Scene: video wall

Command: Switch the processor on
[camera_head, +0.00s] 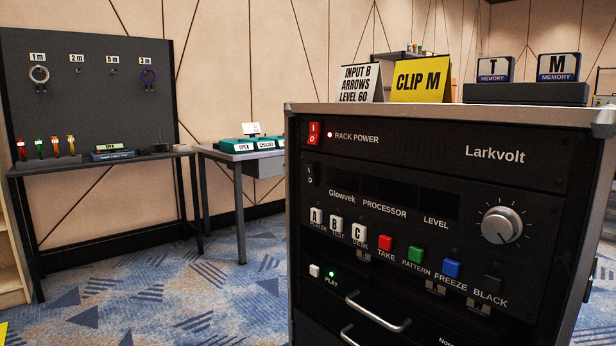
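The processor panel (385,213) is the middle black unit in the rack at the right. A small black rocker switch (310,175) marked I and O sits at its left edge; I cannot tell its position. The display windows (438,205) beside it are dark. Above, the red rack power switch (314,133) has a small red light lit beside it. Lettered white buttons (337,224), coloured buttons (386,245) and a silver level knob (502,225) are on the processor. Neither of my grippers is in view.
The rack cabinet (293,220) bears two cards, a yellow "CLIP M" (421,82) and a white "INPUT B" (360,84), and two memory blocks. A drawer handle (378,312) juts out below. A cable board (90,90) and tables stand left. Carpet (200,305) is clear.

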